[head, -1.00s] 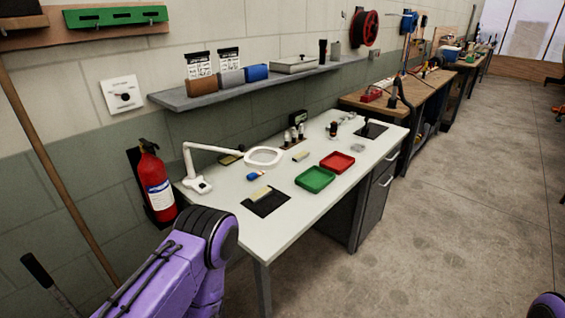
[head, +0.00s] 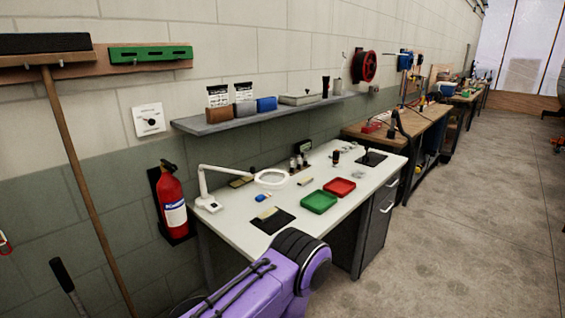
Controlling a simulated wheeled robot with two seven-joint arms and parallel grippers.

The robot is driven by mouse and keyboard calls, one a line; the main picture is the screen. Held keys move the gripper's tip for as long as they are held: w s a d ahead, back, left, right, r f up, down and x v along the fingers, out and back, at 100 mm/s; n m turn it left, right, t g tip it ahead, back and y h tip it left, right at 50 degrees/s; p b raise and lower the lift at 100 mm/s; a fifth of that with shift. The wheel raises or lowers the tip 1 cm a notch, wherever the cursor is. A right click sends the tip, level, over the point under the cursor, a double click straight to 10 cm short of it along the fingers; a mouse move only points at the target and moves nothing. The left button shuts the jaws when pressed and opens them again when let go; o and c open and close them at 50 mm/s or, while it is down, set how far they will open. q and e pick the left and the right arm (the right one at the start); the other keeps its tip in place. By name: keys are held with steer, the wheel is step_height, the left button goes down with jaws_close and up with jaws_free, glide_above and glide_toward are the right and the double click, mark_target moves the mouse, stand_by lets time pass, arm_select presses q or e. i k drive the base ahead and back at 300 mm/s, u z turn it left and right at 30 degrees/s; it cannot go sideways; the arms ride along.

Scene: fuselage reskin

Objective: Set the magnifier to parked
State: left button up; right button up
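The magnifier (head: 271,178) is a white ring lens on a jointed white arm with its base (head: 208,204) at the left end of the white table (head: 240,228). Its arm rises from the base and reaches right, so the lens hangs over the middle of the table. No label or mark for a parked position can be made out. A purple arm link of mine shows at the bottom, in front of the table. Neither gripper is in view.
A green tray (head: 319,202), a red tray (head: 339,187), a black mat (head: 273,221) and small bottles (head: 298,163) stand on the table. A fire extinguisher (head: 173,202) hangs on the wall at left. A shelf (head: 255,112) runs above. Open floor (head: 460,220) lies right.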

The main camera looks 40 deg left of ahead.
mark_target(280, 185)
steer(key=u, duration=0.1)
steer(key=i, duration=0.85)
steer(key=u, duration=0.4)
